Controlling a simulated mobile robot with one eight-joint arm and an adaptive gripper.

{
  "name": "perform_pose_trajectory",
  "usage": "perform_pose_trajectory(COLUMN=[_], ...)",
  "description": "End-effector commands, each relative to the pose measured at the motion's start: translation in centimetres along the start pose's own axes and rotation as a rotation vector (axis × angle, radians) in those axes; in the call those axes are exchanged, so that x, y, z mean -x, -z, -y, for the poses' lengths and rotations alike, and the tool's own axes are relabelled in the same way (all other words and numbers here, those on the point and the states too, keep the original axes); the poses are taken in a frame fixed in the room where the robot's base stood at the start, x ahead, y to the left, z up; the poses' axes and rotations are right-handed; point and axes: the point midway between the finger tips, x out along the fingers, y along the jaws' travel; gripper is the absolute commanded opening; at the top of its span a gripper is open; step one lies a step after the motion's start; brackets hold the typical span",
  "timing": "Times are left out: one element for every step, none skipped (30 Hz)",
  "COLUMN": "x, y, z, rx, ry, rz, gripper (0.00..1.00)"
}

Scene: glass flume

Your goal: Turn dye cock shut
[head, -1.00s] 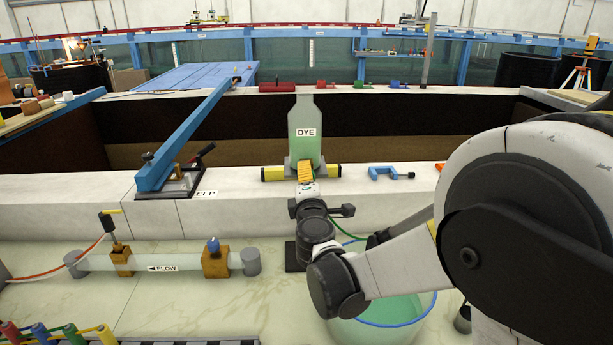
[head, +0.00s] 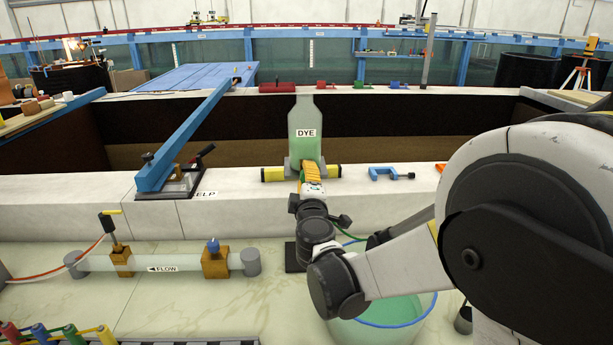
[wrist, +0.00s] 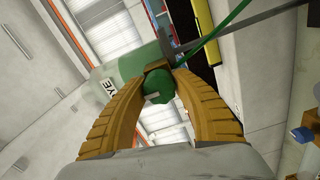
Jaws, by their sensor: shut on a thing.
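The dye bottle (head: 305,120), pale green with a white DYE label, stands on the white wall ledge ahead of me; it also shows in the wrist view (wrist: 132,66). The dye cock (wrist: 160,86) is a green knob with a small pale mark, seen between my yellow ribbed fingers in the wrist view. My gripper (wrist: 162,72) is shut on the knob, one finger on each side. In the head view my gripper (head: 309,168) sits at the bottle's foot and hides the cock. A green tube runs away beside the bottle in the wrist view.
A blue clamp (head: 390,173) lies to the right on the ledge. A black-handled toggle clamp (head: 178,182) holds a blue beam at left.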

Motion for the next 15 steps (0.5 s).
perform_pose_trajectory(x=[-0.02, -0.02, -0.02, -0.02, -0.02, -0.02, -0.02, -0.02, -0.02, -0.02, -0.02, -0.01, -0.01, -0.01, -0.01], y=[0.07, 0.07, 0.07, 0.07, 0.07, 0.07, 0.07, 0.07, 0.07, 0.06, 0.06, 0.05, 0.04, 0.04, 0.04], z=[-0.01, -0.01, -0.01, -0.01, -0.01, -0.01, -0.01, -0.01, -0.01, -0.01, -0.01, -0.01, -0.01, -0.01, -0.01], rx=[0.000, 0.000, 0.000, 0.000, 0.000, 0.000, 0.000, 0.000, 0.001, 0.001, 0.001, 0.001, 0.001, 0.001, 0.001], ry=[0.000, 0.000, 0.000, 0.000, 0.000, 0.000, 0.000, 0.000, 0.000, 0.000, 0.000, 0.000, 0.000, 0.000, 0.000], rz=[-0.001, -0.001, -0.001, -0.001, -0.001, -0.001, -0.001, -0.001, -0.001, -0.001, -0.001, -0.001, -0.001, -0.001, -0.001], gripper=[0.01, 0.01, 0.01, 0.01, 0.01, 0.38, 0.47, 0.55, 0.55, 0.55, 0.55, 0.55, 0.55, 0.55, 0.55])
